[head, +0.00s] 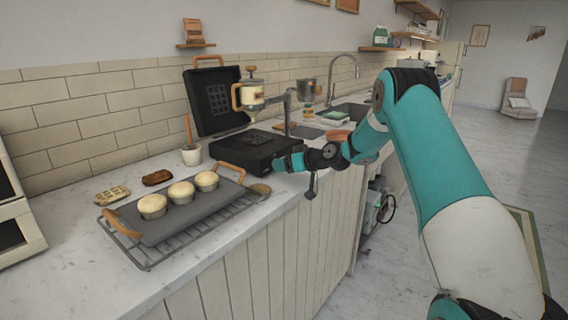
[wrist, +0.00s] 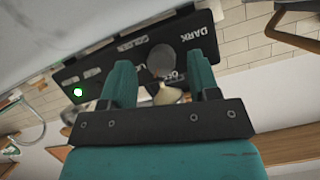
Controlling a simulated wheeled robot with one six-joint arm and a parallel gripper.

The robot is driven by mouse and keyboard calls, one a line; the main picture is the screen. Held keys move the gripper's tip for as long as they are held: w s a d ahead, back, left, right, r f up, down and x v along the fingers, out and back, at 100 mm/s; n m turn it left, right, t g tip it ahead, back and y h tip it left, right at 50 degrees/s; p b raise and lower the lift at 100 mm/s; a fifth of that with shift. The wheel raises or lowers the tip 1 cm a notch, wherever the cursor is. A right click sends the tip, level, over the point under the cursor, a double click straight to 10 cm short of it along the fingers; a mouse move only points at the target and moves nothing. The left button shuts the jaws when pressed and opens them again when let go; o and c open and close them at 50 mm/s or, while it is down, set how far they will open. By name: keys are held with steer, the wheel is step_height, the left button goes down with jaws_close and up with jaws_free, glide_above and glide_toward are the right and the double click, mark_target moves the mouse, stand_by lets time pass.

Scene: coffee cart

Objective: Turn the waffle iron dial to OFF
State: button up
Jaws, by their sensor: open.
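The waffle iron (head: 243,150) is a black box on the counter with its lid (head: 212,102) raised. Its black front panel (wrist: 120,50) shows in the wrist view with the words DARK and OFF and a lit green light (wrist: 77,92). A grey round dial (wrist: 161,59) lies between my fingertips in that view; where it points is unclear. My gripper (wrist: 158,62) is open, its two teal fingers spread on either side of the dial. I cannot tell whether they touch it. In the head view my gripper (head: 284,163) is at the front of the iron, which hides the dial.
A griddle tray (head: 165,226) with several pale-topped cups sits on a wire rack to the left. A sink and tap (head: 345,68) are farther back.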

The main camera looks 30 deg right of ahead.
steer(key=shift+w+a+f, duration=0.15)
steer(key=shift+w+f, duration=0.05)
steer(key=shift+w, duration=0.15)
steer(key=shift+c, duration=0.4)
steer(key=c, duration=0.8)
steer(key=shift+c, duration=0.2)
steer(key=shift+b, duration=0.4)
